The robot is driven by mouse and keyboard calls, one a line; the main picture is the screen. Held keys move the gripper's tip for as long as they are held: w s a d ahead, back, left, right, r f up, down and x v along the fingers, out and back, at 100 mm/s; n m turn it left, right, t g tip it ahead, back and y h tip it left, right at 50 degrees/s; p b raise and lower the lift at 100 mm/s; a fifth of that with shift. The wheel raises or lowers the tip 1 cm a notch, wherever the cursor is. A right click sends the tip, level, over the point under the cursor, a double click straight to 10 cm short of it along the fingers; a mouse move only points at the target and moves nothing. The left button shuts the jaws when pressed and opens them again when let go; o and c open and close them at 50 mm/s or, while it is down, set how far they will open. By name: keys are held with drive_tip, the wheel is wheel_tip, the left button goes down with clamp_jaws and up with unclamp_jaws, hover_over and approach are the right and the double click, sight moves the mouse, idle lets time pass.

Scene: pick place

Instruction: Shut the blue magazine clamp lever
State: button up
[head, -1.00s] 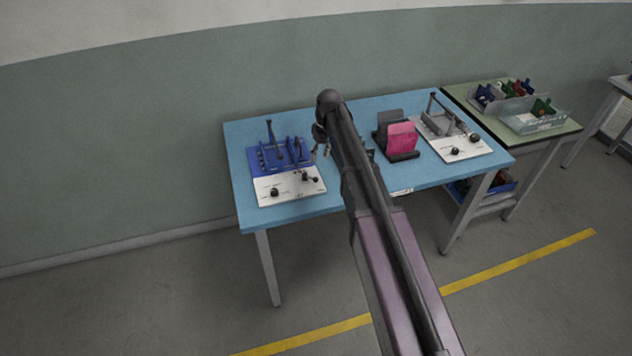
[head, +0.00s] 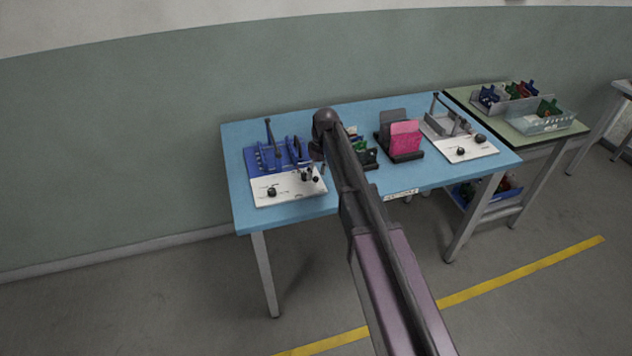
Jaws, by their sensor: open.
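The blue magazine (head: 262,160) sits at the back of a white panel at the left end of the blue table. Its clamp lever (head: 269,132) stands upright, with a dark knob on top. The white panel (head: 290,189) in front carries small black knobs. My gripper (head: 315,156) hangs from the arm's end just right of the blue magazine, over the panel's right side. It is open, small and dark, with nothing seen in it. The arm hides part of the table to its right.
Right of my arm, a dark stand with a pink piece (head: 404,136) sits on the blue table (head: 350,196). A second white panel with a grey fixture (head: 466,148) stands farther right. A greenish side table (head: 550,137) holds bins of coloured parts.

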drive_tip(key=shift+s+a+f+b, duration=0.15)
drive_tip(key=shift+f+b, duration=0.35)
drive_tip(key=shift+f, duration=0.25)
clamp_jaws()
